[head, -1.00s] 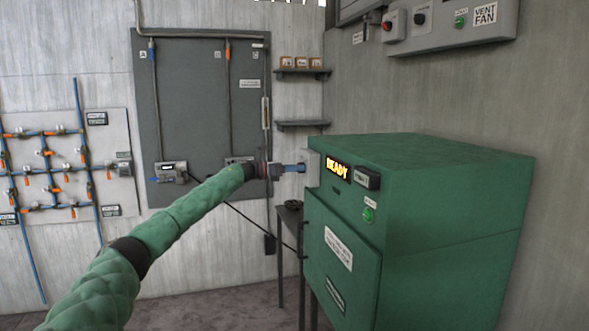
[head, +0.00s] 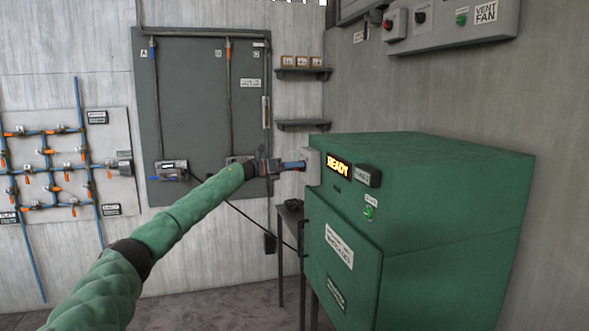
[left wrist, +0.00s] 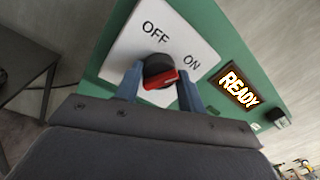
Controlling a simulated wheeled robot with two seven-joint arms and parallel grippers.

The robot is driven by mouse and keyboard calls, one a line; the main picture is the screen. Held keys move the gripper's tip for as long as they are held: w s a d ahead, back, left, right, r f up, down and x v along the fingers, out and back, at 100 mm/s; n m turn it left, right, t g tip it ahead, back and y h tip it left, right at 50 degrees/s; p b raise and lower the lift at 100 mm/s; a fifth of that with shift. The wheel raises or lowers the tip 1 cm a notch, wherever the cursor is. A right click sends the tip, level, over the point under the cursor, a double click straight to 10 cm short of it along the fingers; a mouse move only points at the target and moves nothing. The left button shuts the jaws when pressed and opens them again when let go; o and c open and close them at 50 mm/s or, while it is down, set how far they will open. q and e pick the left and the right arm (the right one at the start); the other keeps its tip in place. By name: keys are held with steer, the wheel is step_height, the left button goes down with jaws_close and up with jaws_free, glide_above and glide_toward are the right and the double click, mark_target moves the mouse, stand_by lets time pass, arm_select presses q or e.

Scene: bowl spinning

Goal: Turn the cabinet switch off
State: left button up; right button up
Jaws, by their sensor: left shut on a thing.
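The green cabinet (head: 455,190) stands at the right, with a lit READY display (head: 339,164). Its switch plate (head: 313,165) is at the cabinet's front left edge. In the left wrist view the white plate (left wrist: 187,42) reads OFF and ON, and the READY display shows too (left wrist: 239,89). The switch knob (left wrist: 157,68) is black with a red bar, whose right end lies below the word ON. My left gripper (head: 301,165) reaches the plate, shut on the knob; its blue fingers (left wrist: 159,88) stand on both sides of it. My right gripper is not in view.
A small dark table (head: 289,215) stands left of the cabinet. A grey panel (head: 200,100) and a pipe board (head: 60,165) are on the back wall. A vent fan control box (head: 450,30) hangs above right. Floor shows at the lower middle.

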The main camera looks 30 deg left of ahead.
arm_select(q)
steer(key=shift+f+n+t+y+p, duration=0.3)
steer(key=shift+n+p, duration=1.1)
steer(key=shift+n, duration=2.65)
steer(key=shift+r+n+t+y+p, duration=0.15)
steer(key=shift+n+t+p, duration=0.8)
steer(key=shift+n, duration=3.1)
arm_select(e)
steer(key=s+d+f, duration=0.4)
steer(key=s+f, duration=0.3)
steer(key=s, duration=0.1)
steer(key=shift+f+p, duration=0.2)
steer(key=shift+p, duration=0.25)
arm_select(q)
steer(key=shift+g, duration=0.45)
steer(key=o, duration=0.9)
steer(key=shift+d+f, duration=0.1)
steer(key=shift+o, duration=0.2)
